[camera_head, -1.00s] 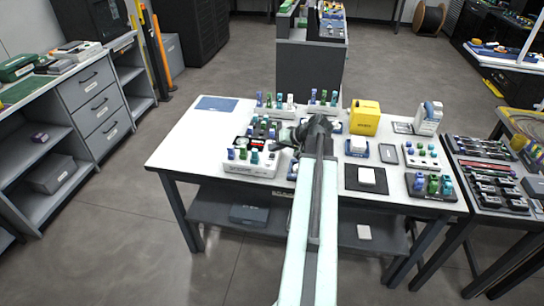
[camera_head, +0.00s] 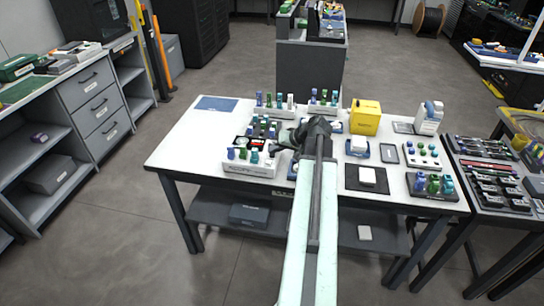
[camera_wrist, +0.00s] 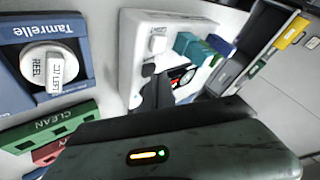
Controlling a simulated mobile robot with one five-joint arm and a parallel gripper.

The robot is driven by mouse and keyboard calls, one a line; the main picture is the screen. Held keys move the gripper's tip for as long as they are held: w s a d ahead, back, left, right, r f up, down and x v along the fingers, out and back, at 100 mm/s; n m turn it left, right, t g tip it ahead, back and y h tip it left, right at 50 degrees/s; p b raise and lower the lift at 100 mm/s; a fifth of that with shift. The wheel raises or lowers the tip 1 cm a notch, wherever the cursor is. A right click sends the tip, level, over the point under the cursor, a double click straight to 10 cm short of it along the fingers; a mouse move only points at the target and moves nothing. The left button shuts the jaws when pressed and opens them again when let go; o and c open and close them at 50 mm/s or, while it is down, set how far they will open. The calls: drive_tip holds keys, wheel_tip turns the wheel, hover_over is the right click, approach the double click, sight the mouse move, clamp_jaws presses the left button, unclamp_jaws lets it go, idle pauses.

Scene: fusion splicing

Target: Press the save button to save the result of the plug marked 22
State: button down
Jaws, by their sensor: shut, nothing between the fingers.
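The wrist view shows the white device (camera_wrist: 141,27) close up, with a white plug, teal plugs (camera_wrist: 195,48) and a blue plug. A small red and black display (camera_wrist: 182,76) shows beyond my fingers. My gripper (camera_wrist: 154,82) is shut and empty, its dark fingertips at the device, partly covering its face. It also shows in the head view (camera_head: 284,138). I cannot tell whether it touches. No save button or number 22 is readable.
In the wrist view, a blue Tamrelle block (camera_wrist: 45,60) with a white reel and a green CLEAN block (camera_wrist: 40,130) lie left. In the head view, a yellow box (camera_head: 365,117), plug racks (camera_head: 427,186) and a dark mat (camera_head: 366,185) crowd the table's right. The far left corner holds a blue mat (camera_head: 216,103).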

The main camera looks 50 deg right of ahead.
sight(274, 155)
drive_tip(key=shift+f+b, duration=0.35)
drive_tip(key=shift+f, duration=0.05)
drive_tip(key=shift+r, duration=0.15)
idle(0.4)
drive_tip(key=shift+r+p, duration=0.8)
drive_tip(key=shift+p, duration=0.15)
wheel_tip(274, 155, up, 5)
drive_tip(key=p, duration=0.5)
drive_tip(key=shift+r, duration=0.1)
